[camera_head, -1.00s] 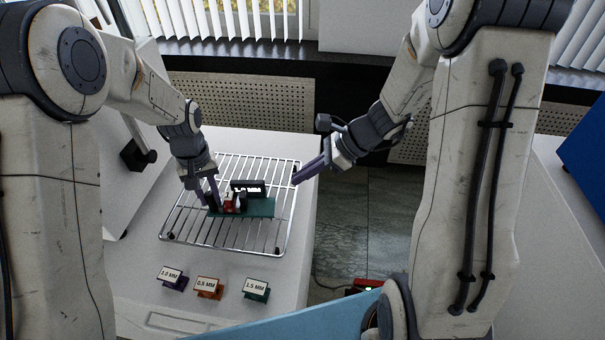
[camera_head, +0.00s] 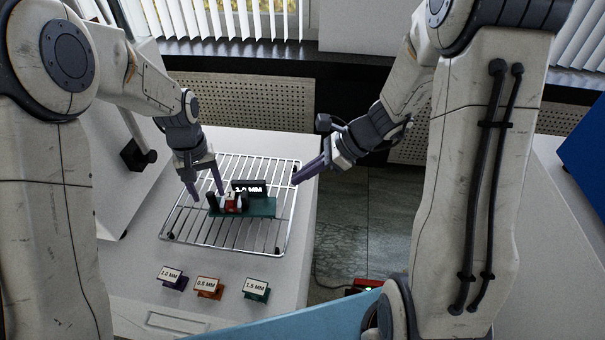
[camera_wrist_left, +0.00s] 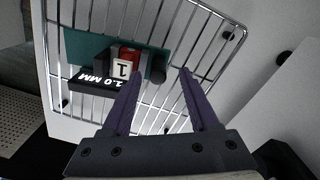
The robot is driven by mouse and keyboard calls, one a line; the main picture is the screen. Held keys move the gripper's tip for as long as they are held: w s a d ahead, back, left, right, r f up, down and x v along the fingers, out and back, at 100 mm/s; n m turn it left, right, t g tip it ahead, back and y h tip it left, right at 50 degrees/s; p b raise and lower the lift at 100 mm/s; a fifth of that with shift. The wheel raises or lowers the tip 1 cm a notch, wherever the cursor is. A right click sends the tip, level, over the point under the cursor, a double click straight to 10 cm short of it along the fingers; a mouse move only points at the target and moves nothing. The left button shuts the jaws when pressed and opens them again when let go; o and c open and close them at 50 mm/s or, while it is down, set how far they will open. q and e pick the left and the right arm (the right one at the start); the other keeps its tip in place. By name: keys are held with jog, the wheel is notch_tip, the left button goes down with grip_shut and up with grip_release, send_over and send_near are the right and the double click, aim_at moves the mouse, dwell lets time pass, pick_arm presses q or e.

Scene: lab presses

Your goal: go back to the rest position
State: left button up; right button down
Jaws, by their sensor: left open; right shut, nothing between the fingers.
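My left gripper (camera_head: 206,192) is open and empty above the wire rack, just left of and above the green holder (camera_head: 262,207). In the left wrist view its two purple fingers (camera_wrist_left: 158,82) are spread, with nothing between them. The holder lies on the rack and carries a red and white block (camera_head: 232,203) and a black "1.0 MM" label (camera_head: 250,188). The left wrist view also shows the block (camera_wrist_left: 124,66) and the label (camera_wrist_left: 95,82). My right gripper (camera_head: 297,179) is shut and empty, in the air by the rack's right edge.
The wire rack (camera_head: 268,241) stands on a white table (camera_head: 225,317). Label stands for 1.0 MM (camera_head: 172,278), 0.5 MM (camera_head: 210,288) and 1.5 MM (camera_head: 256,290) stand in front of it. A white machine with a black knob (camera_head: 138,155) stands at left.

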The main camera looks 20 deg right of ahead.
pick_arm(q)
notch_tip(320, 180, up, 10)
dwell(0.3)
